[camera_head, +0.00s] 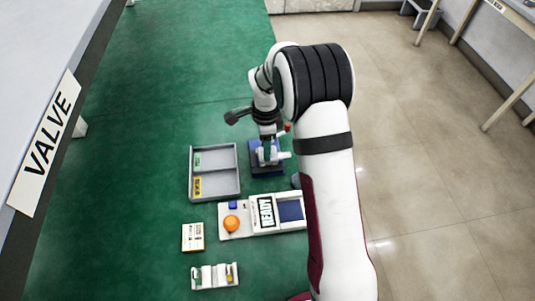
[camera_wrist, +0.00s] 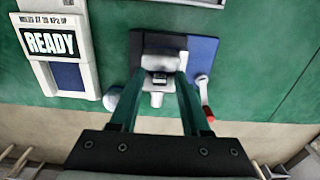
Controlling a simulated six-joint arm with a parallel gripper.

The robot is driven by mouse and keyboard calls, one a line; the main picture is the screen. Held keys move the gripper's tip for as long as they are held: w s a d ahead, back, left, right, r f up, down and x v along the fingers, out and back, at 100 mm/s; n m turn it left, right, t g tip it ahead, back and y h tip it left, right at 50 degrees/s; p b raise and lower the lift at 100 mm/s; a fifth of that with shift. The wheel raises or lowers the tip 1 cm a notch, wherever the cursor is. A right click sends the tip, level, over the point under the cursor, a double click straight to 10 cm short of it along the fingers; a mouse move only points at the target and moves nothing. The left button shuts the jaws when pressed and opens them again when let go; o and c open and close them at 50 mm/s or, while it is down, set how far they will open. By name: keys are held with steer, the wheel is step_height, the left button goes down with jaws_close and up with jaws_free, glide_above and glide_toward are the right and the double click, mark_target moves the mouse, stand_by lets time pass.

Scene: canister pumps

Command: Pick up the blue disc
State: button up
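I cannot make out a clear blue disc in either view. A small blue piece (camera_head: 233,205) sits on the white panel beside an orange ball (camera_head: 231,223); its exact shape is too small to tell. My gripper (camera_head: 268,150) is low over a white pump fitting on a blue base (camera_head: 257,170). In the wrist view my gripper (camera_wrist: 160,80) has its two green fingers apart, on either side of the white fitting (camera_wrist: 160,62). Whether they touch it cannot be told. The blue base (camera_wrist: 203,52) shows behind the fitting.
A grey divided tray (camera_head: 228,190) with green and yellow labels stands left of the base. The READY device (camera_head: 265,213), also in the wrist view (camera_wrist: 50,42), has a blue panel. A labelled box (camera_head: 193,237) and small rack (camera_head: 215,276) are nearer. A red-tipped lever (camera_wrist: 209,113) is close by.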

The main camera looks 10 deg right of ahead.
jaws_close()
step_height(320, 180, up, 4)
steer(key=shift+r, duration=0.15)
steer(key=s+d+r, duration=0.5)
steer(key=d+r, duration=0.1)
steer(key=d, duration=0.4)
steer(key=shift+s+d+r, duration=0.15)
steer(key=shift+d+r, duration=0.1)
steer(key=shift+r, duration=0.15)
